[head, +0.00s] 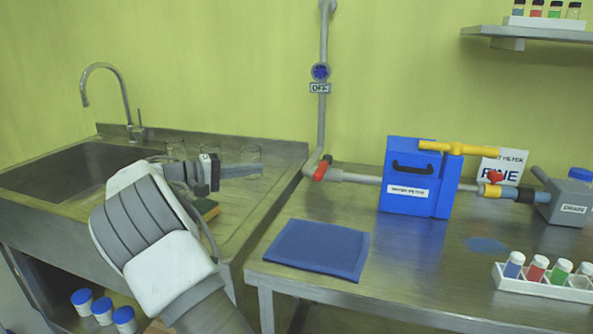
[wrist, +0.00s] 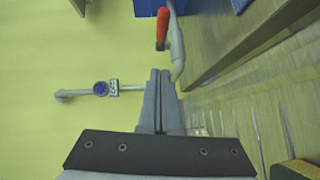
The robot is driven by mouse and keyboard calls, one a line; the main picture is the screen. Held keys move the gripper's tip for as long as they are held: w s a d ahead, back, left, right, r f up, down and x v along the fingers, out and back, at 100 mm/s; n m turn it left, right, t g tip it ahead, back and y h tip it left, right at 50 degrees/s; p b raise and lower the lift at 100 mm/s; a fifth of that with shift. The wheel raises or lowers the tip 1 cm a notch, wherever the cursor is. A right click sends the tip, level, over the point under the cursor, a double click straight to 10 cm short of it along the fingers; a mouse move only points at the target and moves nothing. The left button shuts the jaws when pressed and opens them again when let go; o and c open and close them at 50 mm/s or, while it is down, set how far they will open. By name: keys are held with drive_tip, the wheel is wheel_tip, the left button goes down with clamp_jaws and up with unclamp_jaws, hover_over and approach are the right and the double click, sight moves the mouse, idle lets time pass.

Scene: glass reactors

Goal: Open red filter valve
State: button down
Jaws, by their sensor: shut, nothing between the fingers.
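A red valve handle (head: 322,169) sits on the grey pipe to the left of the blue filter box (head: 407,178). It also shows in the wrist view (wrist: 162,28), ahead of my fingertips and apart from them. A second, smaller red handle (head: 494,176) sits on the pipe to the right of the box. My gripper (head: 215,172) is over the sink counter, left of the first red handle. In the wrist view its fingers (wrist: 160,72) are together and empty.
A blue wheel valve (head: 320,72) with an OFF label is on the vertical pipe. Glass beakers (head: 250,155) stand behind my gripper on the sink counter (head: 262,200). A blue mat (head: 318,248) lies on the table's front left. A vial rack (head: 545,285) stands front right.

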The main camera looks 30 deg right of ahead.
drive_tip(key=b, duration=0.3)
approach(323, 167)
drive_tip(key=w+d+f, duration=0.1)
drive_tip(key=w+d, duration=0.2)
drive_tip(key=w, duration=0.1)
drive_tip(key=shift+s+d+f+b, duration=0.2)
drive_tip(key=shift+s+d+b, duration=0.35)
drive_tip(key=shift+s+d, duration=0.65)
